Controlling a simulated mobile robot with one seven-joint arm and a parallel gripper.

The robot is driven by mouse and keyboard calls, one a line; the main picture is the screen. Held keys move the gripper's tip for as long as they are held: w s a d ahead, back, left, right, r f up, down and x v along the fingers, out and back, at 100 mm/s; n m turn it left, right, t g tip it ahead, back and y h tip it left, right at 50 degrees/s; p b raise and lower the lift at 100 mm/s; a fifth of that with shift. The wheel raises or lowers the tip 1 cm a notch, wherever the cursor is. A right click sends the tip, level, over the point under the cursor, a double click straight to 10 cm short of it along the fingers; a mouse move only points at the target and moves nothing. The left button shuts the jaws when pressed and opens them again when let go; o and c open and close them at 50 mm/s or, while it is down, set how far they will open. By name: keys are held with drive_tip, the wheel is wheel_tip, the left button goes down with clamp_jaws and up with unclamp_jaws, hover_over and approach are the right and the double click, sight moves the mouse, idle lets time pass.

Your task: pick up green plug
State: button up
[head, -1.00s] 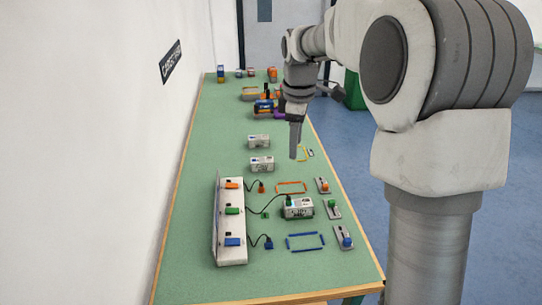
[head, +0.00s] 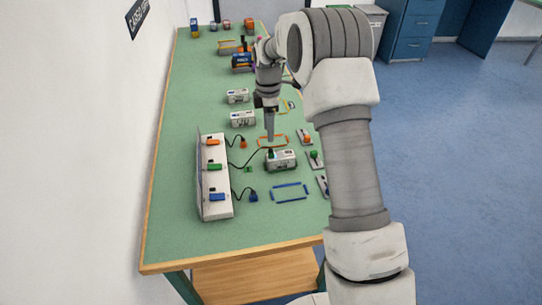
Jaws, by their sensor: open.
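The green plug (head: 271,153) sits on top of a white box unit (head: 285,162) at its left end. A dark cable runs from it to the green block (head: 215,166) on the white panel. My gripper (head: 270,137) points down over the table, just above the green plug in the picture. It looks apart from the plug and holds nothing. The gap between its fingers is too small to make out.
The white panel (head: 214,207) stands on the left. An orange plug (head: 243,142), a blue plug (head: 253,196) and a small green piece (head: 248,169) lie beside it. Lever switches stand at the right edge, one with a green knob (head: 314,155). White boxes (head: 243,119) stand behind.

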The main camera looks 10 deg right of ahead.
sight(271, 150)
wheel_tip(271, 150, down, 3)
drive_tip(key=shift+s+d+f+b, duration=0.1)
drive_tip(key=shift+d+f+b, duration=0.1)
drive_tip(key=shift+f, duration=1.1)
drive_tip(key=shift+d+f+b, duration=0.15)
drive_tip(key=shift+f+b, duration=0.05)
drive_tip(key=shift+f, duration=1.1)
clamp_jaws()
